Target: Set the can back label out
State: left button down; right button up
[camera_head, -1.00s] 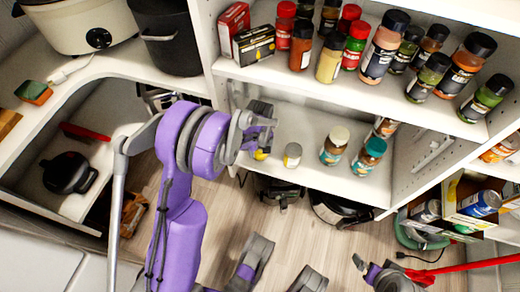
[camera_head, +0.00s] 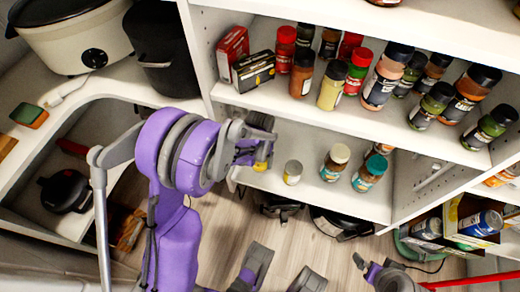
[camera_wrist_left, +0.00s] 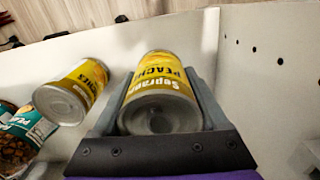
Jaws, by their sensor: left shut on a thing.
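My left gripper (camera_head: 258,150) reaches in from the left to the lower shelf. It is shut on a yellow can, of which only a small yellow part (camera_head: 262,165) shows in the head view. In the left wrist view the held can (camera_wrist_left: 160,88) lies between the two fingers, with its grey end toward the camera and its yellow "Peaches" label upward. A second yellow can (camera_wrist_left: 70,92) stands to its left, apart from the fingers; in the head view it is the small can (camera_head: 292,172). Grey and purple parts show at the bottom; I cannot identify my right gripper among them.
Spice jars and boxes (camera_head: 253,71) fill the shelf above. A white side panel (camera_wrist_left: 270,80) rises right of the held can in the wrist view.

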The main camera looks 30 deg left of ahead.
pick_arm(q)
jog(key=shift+f+m, duration=0.35)
jog(key=shift+m, duration=0.25)
jog(key=shift+s+d+f+b, duration=0.1)
jog(key=shift+s+f+b, duration=0.05)
jog(key=shift+f+b, duration=0.95)
jog(key=shift+f, duration=0.5)
jog(key=shift+f+b, duration=0.3)
jog(key=shift+f, duration=0.05)
grip_release()
jog(key=shift+r, duration=0.1)
notch_tip(320, 180, up, 11)
jog(key=p, duration=0.3)
jog(key=shift+s+f, duration=0.1)
jog(key=shift+f, duration=0.1)
